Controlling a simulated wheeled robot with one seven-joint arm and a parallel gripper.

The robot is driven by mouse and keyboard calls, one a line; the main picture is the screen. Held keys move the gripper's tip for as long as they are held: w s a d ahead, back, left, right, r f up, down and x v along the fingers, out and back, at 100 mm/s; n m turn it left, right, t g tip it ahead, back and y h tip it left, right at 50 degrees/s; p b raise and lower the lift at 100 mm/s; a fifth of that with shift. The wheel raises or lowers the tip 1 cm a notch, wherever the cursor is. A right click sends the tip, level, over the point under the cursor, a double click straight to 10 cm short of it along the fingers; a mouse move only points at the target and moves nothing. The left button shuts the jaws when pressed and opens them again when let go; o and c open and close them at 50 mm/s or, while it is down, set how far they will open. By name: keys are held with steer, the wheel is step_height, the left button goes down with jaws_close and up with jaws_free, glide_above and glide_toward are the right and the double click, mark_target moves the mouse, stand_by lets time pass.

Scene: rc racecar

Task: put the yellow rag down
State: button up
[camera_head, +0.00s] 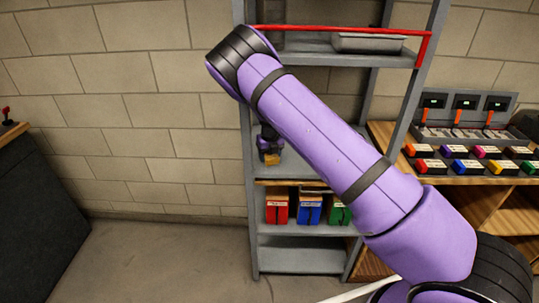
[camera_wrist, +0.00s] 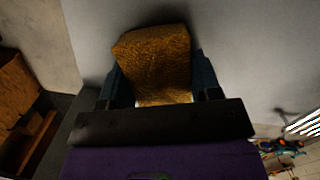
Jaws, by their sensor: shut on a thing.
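The yellow rag (camera_wrist: 153,62) is a folded, textured mustard-yellow cloth between the two dark blue fingers of my gripper (camera_wrist: 160,85). My gripper is shut on it. In the head view, my gripper (camera_head: 270,150) hangs at the middle level of the grey shelf unit (camera_head: 250,222), and the rag (camera_head: 272,160) shows small at its tip. A smooth grey surface fills the background behind the rag in the wrist view. I cannot tell whether the rag touches the shelf. My purple arm hides much of the shelf's middle.
Red (camera_head: 277,209), blue (camera_head: 309,209) and green (camera_head: 339,212) boxes stand on the lower shelf. A grey tray (camera_head: 368,43) sits on the top shelf behind a red rail (camera_head: 345,30). A wooden bench (camera_head: 480,176) with several colored items stands at the right. Floor at left is clear.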

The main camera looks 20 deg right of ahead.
steer(key=o, duration=0.8)
steer(key=shift+s+r, duration=0.25)
steer(key=shift+r, duration=1.7)
steer(key=shift+s+r, duration=0.2)
steer(key=shift+r, duration=1.7)
steer(key=shift+s, duration=0.1)
